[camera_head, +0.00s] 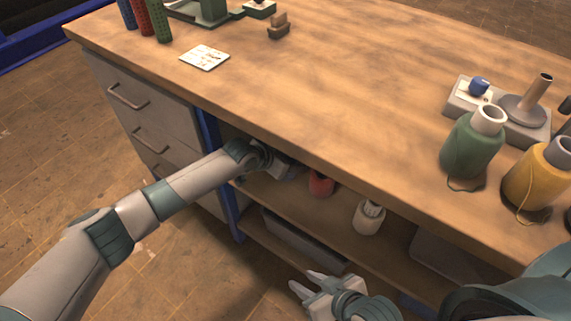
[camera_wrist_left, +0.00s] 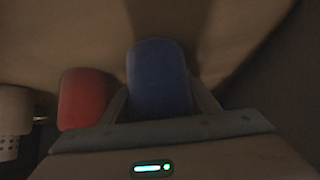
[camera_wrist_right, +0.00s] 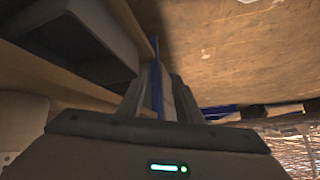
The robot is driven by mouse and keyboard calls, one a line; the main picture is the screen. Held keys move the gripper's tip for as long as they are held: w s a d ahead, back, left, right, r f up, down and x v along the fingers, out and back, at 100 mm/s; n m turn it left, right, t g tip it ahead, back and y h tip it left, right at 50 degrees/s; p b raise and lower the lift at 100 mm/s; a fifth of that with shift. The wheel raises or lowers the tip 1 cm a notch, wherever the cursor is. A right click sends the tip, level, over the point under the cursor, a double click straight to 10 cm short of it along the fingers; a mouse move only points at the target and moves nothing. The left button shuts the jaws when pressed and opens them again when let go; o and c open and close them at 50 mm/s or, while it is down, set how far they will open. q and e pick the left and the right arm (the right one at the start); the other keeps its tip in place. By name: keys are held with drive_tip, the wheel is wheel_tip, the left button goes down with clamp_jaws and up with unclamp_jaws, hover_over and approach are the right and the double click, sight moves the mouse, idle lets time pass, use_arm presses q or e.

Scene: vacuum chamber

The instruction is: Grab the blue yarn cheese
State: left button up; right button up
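The blue yarn (camera_wrist_left: 158,80) stands between the two fingers of my left gripper (camera_wrist_left: 160,95) in the left wrist view. The fingers lie close along both its sides; I cannot tell whether they press on it. In the head view my left gripper (camera_head: 283,170) reaches under the tabletop into the shelf. It hides most of the blue yarn there. My right gripper (camera_head: 308,283) is open and empty in front of the lower shelf. Its fingers also show in the right wrist view (camera_wrist_right: 160,85), with nothing held between them.
Red yarn (camera_head: 320,184) stands right of my left gripper, and white yarn (camera_head: 368,217) stands farther right. The wooden tabletop (camera_head: 320,90) overhangs the shelf. A blue post (camera_head: 228,205) stands near my left forearm. Green yarn (camera_head: 472,145) and yellow yarn (camera_head: 538,178) stand on the tabletop.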

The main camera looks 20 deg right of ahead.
use_arm(q)
drive_tip(key=shift+r, duration=0.15)
